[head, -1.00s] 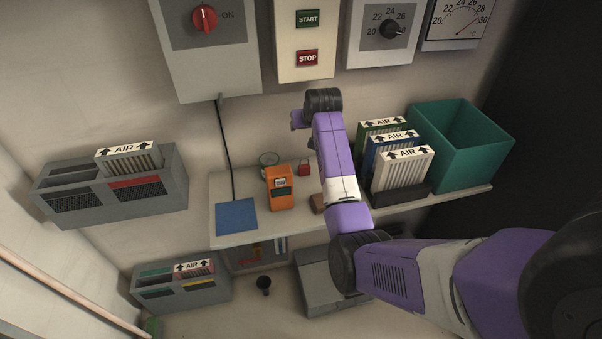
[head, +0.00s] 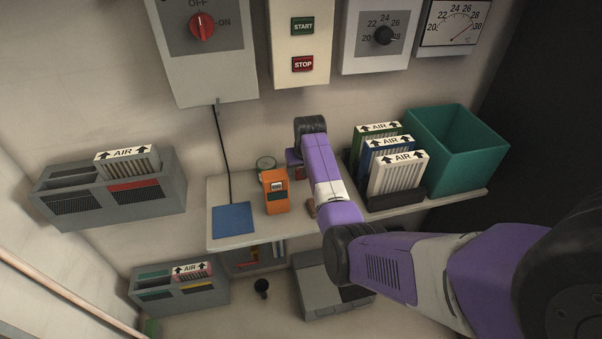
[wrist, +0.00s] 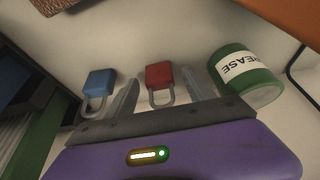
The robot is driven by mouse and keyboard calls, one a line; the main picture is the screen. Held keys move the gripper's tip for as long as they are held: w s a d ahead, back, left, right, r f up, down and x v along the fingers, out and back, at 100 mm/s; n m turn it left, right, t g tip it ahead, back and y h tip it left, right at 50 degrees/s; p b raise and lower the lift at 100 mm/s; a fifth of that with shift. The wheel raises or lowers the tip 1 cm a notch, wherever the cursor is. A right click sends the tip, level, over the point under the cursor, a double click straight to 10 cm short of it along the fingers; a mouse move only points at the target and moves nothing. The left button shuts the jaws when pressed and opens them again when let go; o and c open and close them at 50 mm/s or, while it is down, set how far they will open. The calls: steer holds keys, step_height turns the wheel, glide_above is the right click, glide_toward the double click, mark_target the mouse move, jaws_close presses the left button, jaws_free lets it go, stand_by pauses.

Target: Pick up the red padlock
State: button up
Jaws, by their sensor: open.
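The red padlock (wrist: 158,74) lies on the shelf in the wrist view, its grey shackle toward my gripper. My gripper (wrist: 162,80) is open, with one finger on each side of the padlock and a gap on both sides. I cannot tell whether the fingers are level with it. In the head view a small part of the red padlock (head: 299,173) shows beside my arm, the rest hidden. My gripper (head: 293,157) is mostly hidden behind my own wrist there.
A blue padlock (wrist: 99,82) lies left of the left finger, and a green grease can (wrist: 238,72) stands right of the right finger. On the shelf (head: 235,241) are an orange device (head: 276,192), a blue mat (head: 233,219), air filters (head: 397,175) and a teal bin (head: 465,155).

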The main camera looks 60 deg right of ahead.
steer(key=shift+w+d+f, duration=0.1)
steer(key=shift+d+f, duration=0.05)
steer(key=shift+f, duration=0.35)
jaws_close()
step_height(320, 180, up, 10)
steer(key=shift+r+b, duration=0.1)
steer(key=shift+b, duration=0.35)
